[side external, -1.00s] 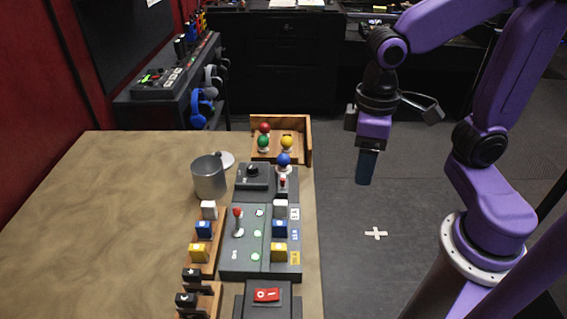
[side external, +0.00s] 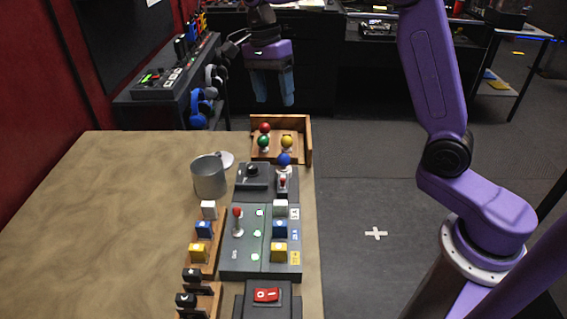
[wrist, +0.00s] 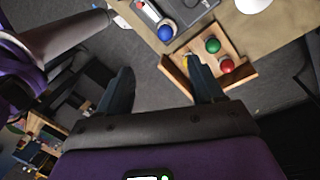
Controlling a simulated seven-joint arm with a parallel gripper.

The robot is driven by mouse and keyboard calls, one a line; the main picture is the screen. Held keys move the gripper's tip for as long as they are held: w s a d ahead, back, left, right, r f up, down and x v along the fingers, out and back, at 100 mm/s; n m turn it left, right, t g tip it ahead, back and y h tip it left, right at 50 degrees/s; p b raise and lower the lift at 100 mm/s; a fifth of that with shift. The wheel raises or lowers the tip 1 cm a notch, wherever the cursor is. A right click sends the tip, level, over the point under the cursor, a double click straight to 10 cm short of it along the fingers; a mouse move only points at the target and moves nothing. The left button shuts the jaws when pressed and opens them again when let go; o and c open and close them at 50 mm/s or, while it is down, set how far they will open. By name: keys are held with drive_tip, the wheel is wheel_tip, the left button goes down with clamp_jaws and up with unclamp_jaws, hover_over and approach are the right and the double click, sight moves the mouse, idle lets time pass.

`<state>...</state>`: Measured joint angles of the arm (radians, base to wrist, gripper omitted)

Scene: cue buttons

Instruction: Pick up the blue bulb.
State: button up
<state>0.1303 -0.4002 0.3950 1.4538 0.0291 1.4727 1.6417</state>
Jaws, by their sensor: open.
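The blue bulb (side external: 284,159) is a round blue ball on a white base. It stands at the far right end of the dark grey device, just in front of the wooden tray. It also shows at the top of the wrist view (wrist: 166,32). My gripper (side external: 274,101) is open and empty. It is in the air above and behind the wooden tray, well apart from the blue bulb. In the wrist view the two fingers (wrist: 163,88) are spread, with the floor and part of the tray between and beyond them.
The wooden tray (side external: 309,140) holds a red bulb (side external: 265,128), a green bulb (side external: 263,141) and a yellow bulb (side external: 287,141). A metal mug (side external: 209,178) stands left of the devices. The button panel (side external: 240,262) lies in front. The table's left side is clear.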

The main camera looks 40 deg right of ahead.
drive_tip(key=w+m, duration=0.1)
approach(283, 154)
drive_tip(key=f, duration=0.3)
drive_tip(key=s+f, duration=0.1)
drive_tip(key=f, duration=0.6)
drive_tip(key=shift+s+d, duration=0.1)
drive_tip(key=shift+s, duration=0.25)
drive_tip(key=c, duration=1.2)
drive_tip(key=shift+r, duration=0.1)
drive_tip(key=shift+r, duration=0.65)
drive_tip(key=s+r, duration=0.3)
drive_tip(key=s, duration=0.1)
drive_tip(key=s+d+r, duration=0.1)
drive_tip(key=s+r, duration=0.3)
drive_tip(key=s, duration=0.1)
drive_tip(key=s+d+r, duration=0.1)
drive_tip(key=s+r, duration=0.3)
drive_tip(key=shift+s+d+r, duration=0.15)
drive_tip(key=shift+s+r, duration=0.05)
drive_tip(key=shift+s, duration=0.2)
